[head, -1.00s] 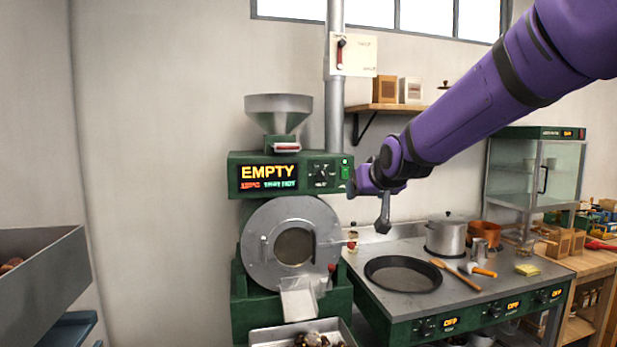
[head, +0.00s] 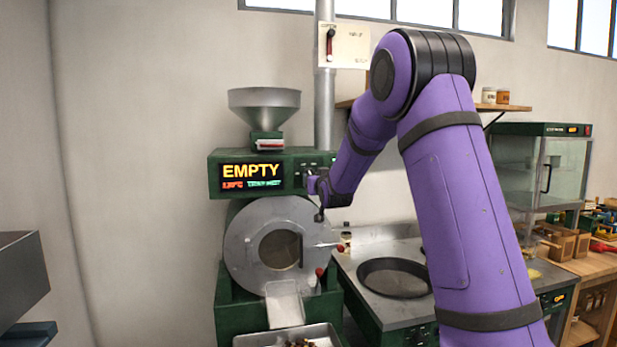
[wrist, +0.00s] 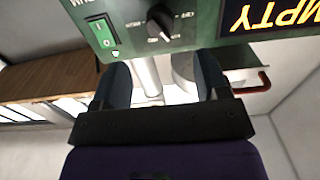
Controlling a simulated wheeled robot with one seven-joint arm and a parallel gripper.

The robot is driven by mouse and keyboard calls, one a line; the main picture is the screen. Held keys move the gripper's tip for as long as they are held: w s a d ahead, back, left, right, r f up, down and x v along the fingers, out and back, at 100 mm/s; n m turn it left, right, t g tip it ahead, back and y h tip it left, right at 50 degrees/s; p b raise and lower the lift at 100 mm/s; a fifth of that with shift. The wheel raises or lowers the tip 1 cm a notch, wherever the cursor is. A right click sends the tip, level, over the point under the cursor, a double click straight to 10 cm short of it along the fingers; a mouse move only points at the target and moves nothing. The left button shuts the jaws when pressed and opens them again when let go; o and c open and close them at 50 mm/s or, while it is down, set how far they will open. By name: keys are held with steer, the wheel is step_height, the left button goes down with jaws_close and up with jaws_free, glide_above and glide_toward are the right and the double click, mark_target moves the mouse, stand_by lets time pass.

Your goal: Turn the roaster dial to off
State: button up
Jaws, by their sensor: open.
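The roaster (head: 235,217) is a green machine with a round grey drum door and a display (head: 251,176) reading EMPTY. Its black dial (wrist: 160,22) shows in the wrist view on the green control panel (wrist: 200,14), beside a green rocker switch (wrist: 100,32). My gripper (head: 314,190) is in front of the panel's right end in the head view and covers part of the controls. In the wrist view, my gripper (wrist: 162,68) is open and empty. The dial lies just beyond the fingertips, between their lines, with no contact visible.
A metal hopper (head: 264,103) sits on top of the roaster, with a pipe (head: 324,110) behind. A handle with a red knob (head: 340,248) sticks out from the drum door below my gripper. A stove with a dark pan (head: 394,278) stands right.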

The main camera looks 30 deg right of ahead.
steer(key=x, duration=0.9)
steer(key=c, duration=0.9)
